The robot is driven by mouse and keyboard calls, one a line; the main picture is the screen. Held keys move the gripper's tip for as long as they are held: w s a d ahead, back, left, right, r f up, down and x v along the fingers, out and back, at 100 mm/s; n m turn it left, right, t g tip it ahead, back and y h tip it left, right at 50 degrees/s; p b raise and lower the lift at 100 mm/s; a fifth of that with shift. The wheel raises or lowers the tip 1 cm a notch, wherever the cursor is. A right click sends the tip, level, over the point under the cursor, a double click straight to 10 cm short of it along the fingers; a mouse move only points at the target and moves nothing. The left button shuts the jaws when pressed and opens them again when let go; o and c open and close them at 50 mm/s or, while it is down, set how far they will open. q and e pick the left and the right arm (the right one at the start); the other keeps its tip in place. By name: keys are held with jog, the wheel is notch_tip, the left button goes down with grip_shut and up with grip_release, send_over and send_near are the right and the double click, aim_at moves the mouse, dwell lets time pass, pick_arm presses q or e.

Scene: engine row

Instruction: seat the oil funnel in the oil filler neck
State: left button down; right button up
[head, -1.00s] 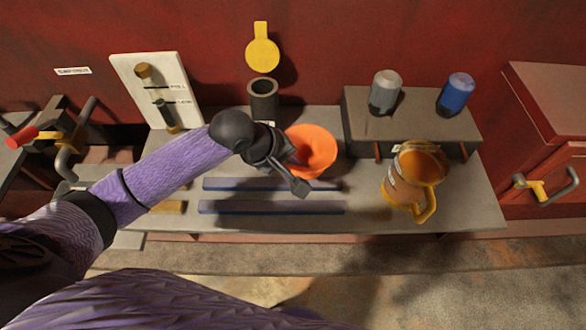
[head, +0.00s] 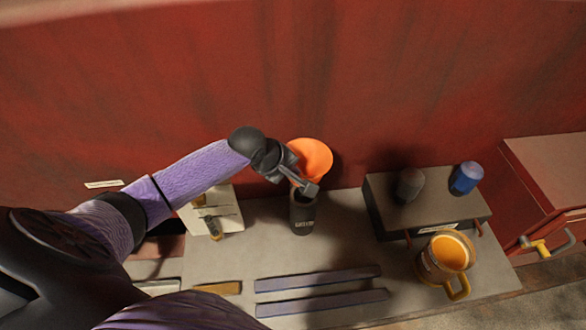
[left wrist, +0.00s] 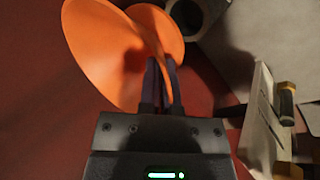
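The orange oil funnel (head: 314,158) is in my left gripper (head: 308,187), raised above the bench. In the left wrist view the two dark fingers (left wrist: 162,85) are closed on the funnel (left wrist: 105,50), whose wide bowl leans to the left. The dark, open-topped filler neck (head: 303,215) stands upright on the bench, just below the gripper in the head view. The neck also shows in the left wrist view (left wrist: 190,14), beyond the funnel. The funnel's spout is mostly hidden, and I cannot tell its gap to the neck. My right gripper is not in view.
A grey raised block (head: 385,214) to the right carries a dark jar (head: 409,185) and a blue one (head: 466,178). An orange jug (head: 447,253) stands before it. Blue strips (head: 318,279) lie in front. A white gauge board (head: 228,214) is left of the neck.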

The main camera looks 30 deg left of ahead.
aim_at(292, 181)
pick_arm(q)
jog(key=shift+r+p, duration=0.15)
jog(key=shift+p, duration=0.15)
jog(key=shift+f+b, duration=0.55)
jog(key=shift+f, duration=0.35)
notch_tip(292, 181, down, 2)
jog(key=shift+f+b, duration=0.1)
jog(key=shift+b, duration=0.5)
jog(key=shift+f+b, duration=1.2)
jog(key=shift+f, duration=1.3)
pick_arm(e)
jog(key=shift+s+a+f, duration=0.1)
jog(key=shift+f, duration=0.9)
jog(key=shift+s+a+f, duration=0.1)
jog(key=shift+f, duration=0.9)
pick_arm(q)
jog(key=c, duration=0.7)
grip_release()
jog(key=shift+c, duration=0.2)
jog(key=shift+r, duration=0.1)
